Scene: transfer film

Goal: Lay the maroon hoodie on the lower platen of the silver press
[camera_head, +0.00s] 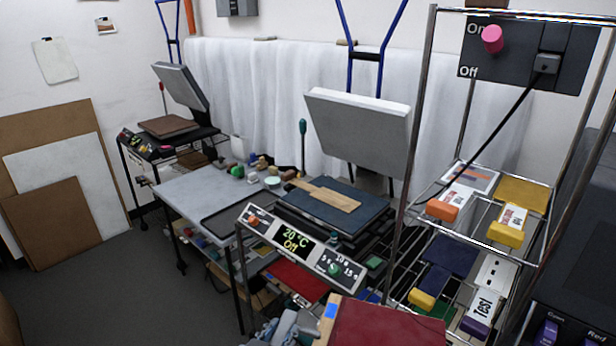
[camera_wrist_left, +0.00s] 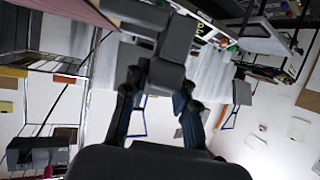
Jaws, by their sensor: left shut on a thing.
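The maroon hoodie (camera_head: 390,326) is a flat folded slab at the bottom edge of the head view, cut off by the frame. My left gripper (camera_head: 292,326) is at its left side, shut on it by the edge; the grip itself is partly hidden. In the left wrist view, the fingers (camera_wrist_left: 160,75) reach up to a pinkish flat piece at the top left, probably the hoodie. The silver press stands beyond, with its pale upper platen (camera_head: 360,128) raised. Its dark lower platen (camera_head: 312,208) carries a wooden paddle (camera_head: 325,195). My right gripper is not seen.
The press control panel (camera_head: 298,248) reads 20°C and Off. A wire rack (camera_head: 480,195) with several labelled items stands close on the right. A grey table (camera_head: 205,190) and a second open press (camera_head: 180,85) with a brown plate are at left.

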